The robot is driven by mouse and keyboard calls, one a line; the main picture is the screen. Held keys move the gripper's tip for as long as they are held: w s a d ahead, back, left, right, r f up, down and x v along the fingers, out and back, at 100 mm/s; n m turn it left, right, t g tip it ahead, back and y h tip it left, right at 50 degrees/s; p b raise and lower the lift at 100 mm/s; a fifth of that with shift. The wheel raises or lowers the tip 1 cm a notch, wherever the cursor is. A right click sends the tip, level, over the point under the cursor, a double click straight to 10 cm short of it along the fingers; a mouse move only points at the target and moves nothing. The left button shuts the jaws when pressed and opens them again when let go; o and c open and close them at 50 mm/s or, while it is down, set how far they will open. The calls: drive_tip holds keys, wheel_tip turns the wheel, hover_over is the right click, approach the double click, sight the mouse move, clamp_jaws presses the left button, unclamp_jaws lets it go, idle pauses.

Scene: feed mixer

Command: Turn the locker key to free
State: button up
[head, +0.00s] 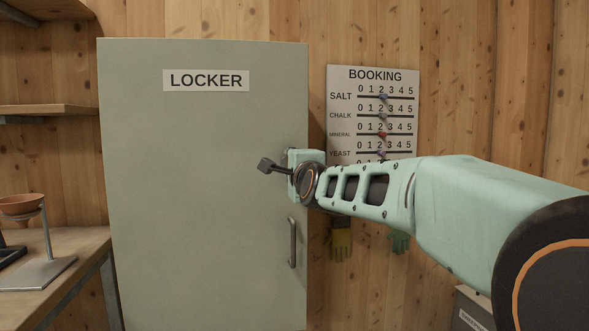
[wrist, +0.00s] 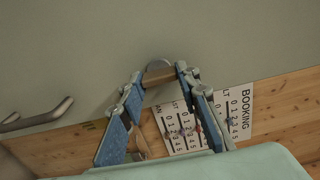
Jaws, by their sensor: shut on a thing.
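The grey-green locker (head: 190,190) stands upright with its door shut and a LOCKER label (head: 206,80) near the top. In the wrist view, a round grey lock plate (wrist: 158,64) sits on the locker door. The brownish key (wrist: 158,77) stands out from it. My gripper (wrist: 161,80) is shut on the key, with a blue-padded finger on each side of it. In the head view my wrist and arm hide the key and most of the lock, above the door handle (head: 292,243). I see no readable lock markings, so I cannot tell the key's set position.
A BOOKING board (head: 373,75) with sliders hangs on the wooden wall right of the locker, behind my arm. Gloves (head: 341,243) hang below it. A bench (head: 85,243) with a bowl stand (head: 40,272) is at the left. A labelled box is at the lower right.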

drive_tip(key=o, duration=1.2)
drive_tip(key=shift+c, duration=0.2)
